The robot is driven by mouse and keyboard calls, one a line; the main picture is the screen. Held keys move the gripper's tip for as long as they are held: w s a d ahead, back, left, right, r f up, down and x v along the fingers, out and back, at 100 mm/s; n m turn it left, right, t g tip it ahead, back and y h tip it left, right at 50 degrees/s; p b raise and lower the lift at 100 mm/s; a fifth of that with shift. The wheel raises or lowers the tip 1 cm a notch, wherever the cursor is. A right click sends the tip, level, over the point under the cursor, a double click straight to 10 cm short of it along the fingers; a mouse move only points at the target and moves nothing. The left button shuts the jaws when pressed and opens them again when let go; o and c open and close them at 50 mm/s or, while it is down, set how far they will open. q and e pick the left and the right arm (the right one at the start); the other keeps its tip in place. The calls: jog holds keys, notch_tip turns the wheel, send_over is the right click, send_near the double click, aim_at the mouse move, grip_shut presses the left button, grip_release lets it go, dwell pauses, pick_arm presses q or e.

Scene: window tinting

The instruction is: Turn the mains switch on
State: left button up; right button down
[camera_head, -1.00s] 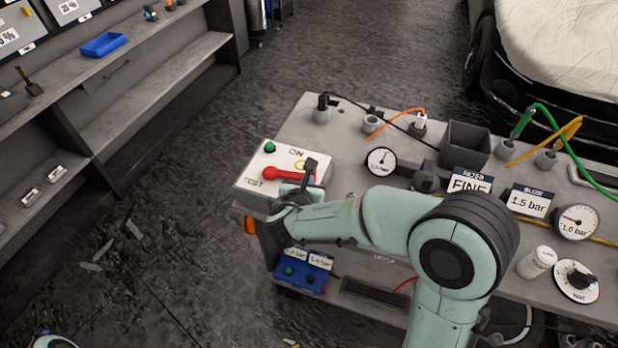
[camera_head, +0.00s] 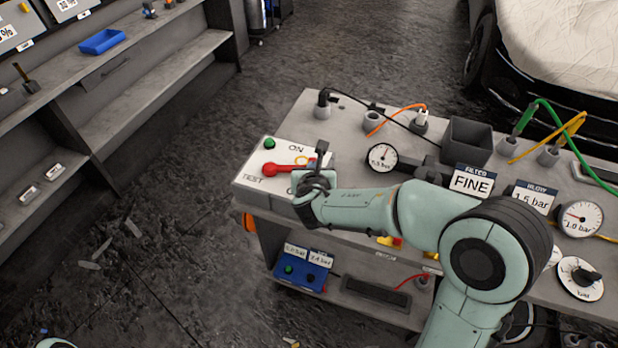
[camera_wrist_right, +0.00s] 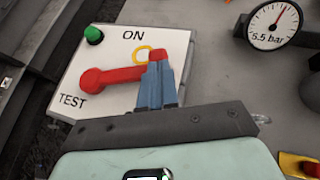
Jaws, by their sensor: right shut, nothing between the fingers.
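The mains switch is a white box (camera_head: 248,184) on the left end of the bench, marked ON and TEST. It has a red lever (camera_head: 284,169), a green button or lamp (camera_head: 269,144) and a yellow ring. In the right wrist view the red lever (camera_wrist_right: 108,75) runs from its round left end near TEST rightward to just below the yellow ring (camera_wrist_right: 140,53). My right gripper (camera_head: 321,150) is shut and empty. In the wrist view its fingertips (camera_wrist_right: 158,66) overlap the lever's right end; contact is hard to tell. My left gripper is out of view.
A pressure gauge (camera_head: 382,157) stands right of the switch box, with a dark bin (camera_head: 468,143) and cable plugs behind it. FINE (camera_head: 471,182) and 1.5 bar signs stand further right. A blue box (camera_head: 303,272) sits on the lower shelf. The floor to the left is mostly clear.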

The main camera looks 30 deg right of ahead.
aim_at(316, 157)
jog(key=shift+w+d+f+n+t+y+b, duration=0.1)
jog(key=shift+w+d+n+t+y+b, duration=0.15)
jog(key=shift+w+d+n+y+b, duration=0.25)
jog(key=shift+w+d+f+n+t+y+b, duration=0.1)
jog(key=shift+w+d+n+t+y+b, duration=0.2)
jog(key=shift+d+n+y, duration=0.35)
jog(key=shift+w+d+r, duration=0.1)
jog(key=shift+w+d, duration=0.1)
jog(key=shift+w, duration=0.4)
jog(key=shift+w+d+r, duration=0.1)
jog(key=shift+w+d, duration=0.1)
jog(key=shift+w, duration=0.35)
jog(key=shift+w+d, duration=0.2)
jog(key=shift+w, duration=0.05)
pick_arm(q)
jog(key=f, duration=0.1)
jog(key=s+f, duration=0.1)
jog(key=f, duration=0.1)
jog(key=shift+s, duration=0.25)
pick_arm(e)
jog(key=shift+r, duration=0.15)
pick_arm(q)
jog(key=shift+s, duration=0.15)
